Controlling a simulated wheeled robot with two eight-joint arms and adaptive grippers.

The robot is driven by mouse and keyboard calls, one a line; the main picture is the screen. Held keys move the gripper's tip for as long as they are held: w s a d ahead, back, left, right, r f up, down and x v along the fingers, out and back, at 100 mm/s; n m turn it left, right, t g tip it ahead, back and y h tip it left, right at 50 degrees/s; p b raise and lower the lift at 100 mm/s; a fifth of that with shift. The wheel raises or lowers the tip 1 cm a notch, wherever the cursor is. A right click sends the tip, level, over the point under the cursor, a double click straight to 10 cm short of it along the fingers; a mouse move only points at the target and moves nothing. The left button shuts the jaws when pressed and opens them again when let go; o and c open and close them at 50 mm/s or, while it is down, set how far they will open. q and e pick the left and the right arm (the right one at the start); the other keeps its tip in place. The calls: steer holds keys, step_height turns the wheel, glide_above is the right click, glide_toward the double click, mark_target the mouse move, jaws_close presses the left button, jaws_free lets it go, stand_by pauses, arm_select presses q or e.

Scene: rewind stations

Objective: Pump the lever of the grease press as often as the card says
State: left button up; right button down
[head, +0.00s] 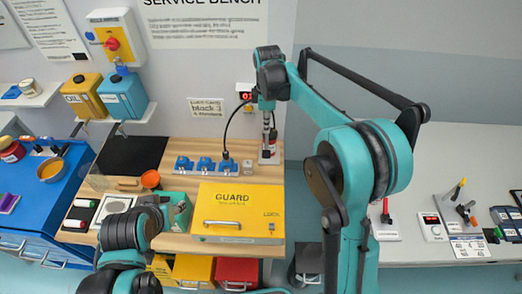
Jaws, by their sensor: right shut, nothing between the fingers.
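The grease press (269,157), a pale body with a red part, stands at the back right edge of the wooden bench, largely hidden behind my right gripper. My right gripper (268,128) points down over it, shut and empty; I cannot tell whether it touches the lever, which I cannot make out. A black hose curves from beside the press down to a row of blue blocks (204,164). The card (207,107) on the wall reads "block"; its smaller print is too blurred to read surely. My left gripper (180,212) is low over the bench's left part, its fingers unclear.
A yellow GUARD cover (238,212) fills the bench's front right. Yellow and blue cans (122,96) stand on a wall shelf. Yellow and red bins (237,271) sit below. A white counter (455,160) is right.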

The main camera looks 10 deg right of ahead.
mark_target(266, 157)
step_height(266, 157, down, 14)
steer(key=shift+f+b, duration=0.1)
steer(key=shift+b, duration=0.55)
steer(key=f+t+b, duration=0.1)
steer(key=f+b, duration=0.2)
steer(key=f+t+b, duration=0.1)
steer(key=f+b, duration=0.1)
steer(key=shift+s+t, duration=0.3)
steer(key=shift+s, duration=0.05)
steer(key=shift+f, duration=0.1)
